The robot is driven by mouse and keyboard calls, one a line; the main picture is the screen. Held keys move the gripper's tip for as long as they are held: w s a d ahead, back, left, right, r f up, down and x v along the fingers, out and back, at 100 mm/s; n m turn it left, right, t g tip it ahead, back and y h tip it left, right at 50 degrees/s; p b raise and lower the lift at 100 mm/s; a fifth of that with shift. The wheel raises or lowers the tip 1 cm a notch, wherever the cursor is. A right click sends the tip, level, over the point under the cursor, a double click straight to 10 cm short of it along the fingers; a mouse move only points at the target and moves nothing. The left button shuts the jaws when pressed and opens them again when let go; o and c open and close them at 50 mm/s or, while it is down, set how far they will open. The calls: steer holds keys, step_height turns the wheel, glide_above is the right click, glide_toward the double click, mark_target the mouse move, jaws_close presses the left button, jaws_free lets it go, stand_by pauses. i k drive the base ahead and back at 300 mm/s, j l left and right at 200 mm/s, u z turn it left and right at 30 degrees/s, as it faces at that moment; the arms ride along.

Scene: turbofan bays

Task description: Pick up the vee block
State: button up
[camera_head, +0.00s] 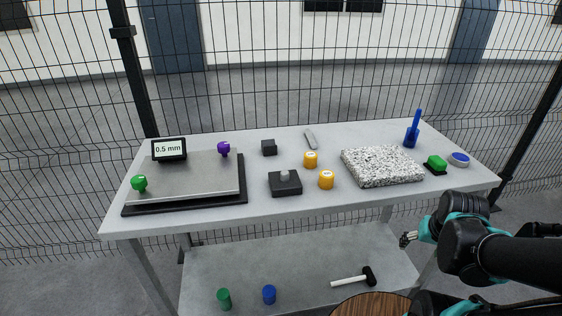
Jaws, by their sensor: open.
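A small dark block (269,147), which looks like the vee block, stands on the grey table (225,218) right of the metal plate. It is too small in view to make out a groove. My gripper (405,239) is off the front right of the table, in front of its edge and far to the right of the block. It is open and empty.
A black block with a grey knob (285,183), two yellow cylinders (326,180) and a flat grey piece (311,139) are near the block. A speckled slab (382,167) stands right. A plate with knobs (190,175) lies left. A hammer (355,277) lies on the lower shelf.

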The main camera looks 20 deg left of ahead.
mark_target(269, 148)
steer(key=u, duration=1.15)
